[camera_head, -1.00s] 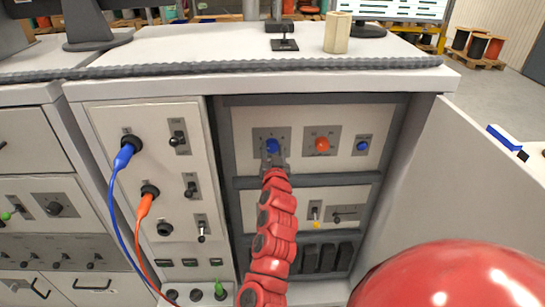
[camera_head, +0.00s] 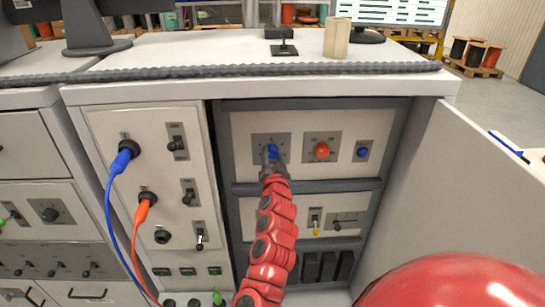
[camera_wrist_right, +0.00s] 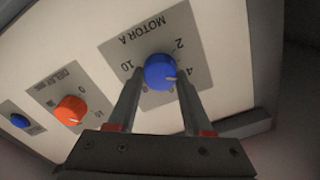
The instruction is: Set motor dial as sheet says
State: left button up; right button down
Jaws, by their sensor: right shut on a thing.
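The blue motor dial (camera_head: 271,152) sits on a grey plate at the left of the upper panel in the open cabinet. In the right wrist view the plate reads "MOTOR A", with numbers around the blue dial (camera_wrist_right: 160,71). Its light pointer mark sits at the dial's lower right, close to the 4. My right gripper (camera_head: 270,160) reaches up to the dial. In the wrist view its two fingers (camera_wrist_right: 155,85) are on either side of the knob, shut on it. My left gripper is not in view. No sheet can be read here.
An orange dial (camera_head: 321,150) and a small blue button (camera_head: 362,152) are to the right on the same panel. Switches sit below. Blue (camera_head: 112,200) and orange cables (camera_head: 141,212) hang at the left. The open cabinet door (camera_head: 455,190) stands at the right.

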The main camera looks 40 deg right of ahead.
jog(key=shift+c, duration=1.6)
grip_release()
jog(key=shift+s+a+f+b, duration=0.1)
jog(key=shift+s+a+b, duration=0.2)
jog(key=shift+s, duration=0.2)
jog(key=p+v, duration=0.6)
jog(key=v, duration=1)
jog(key=shift+a, duration=0.15)
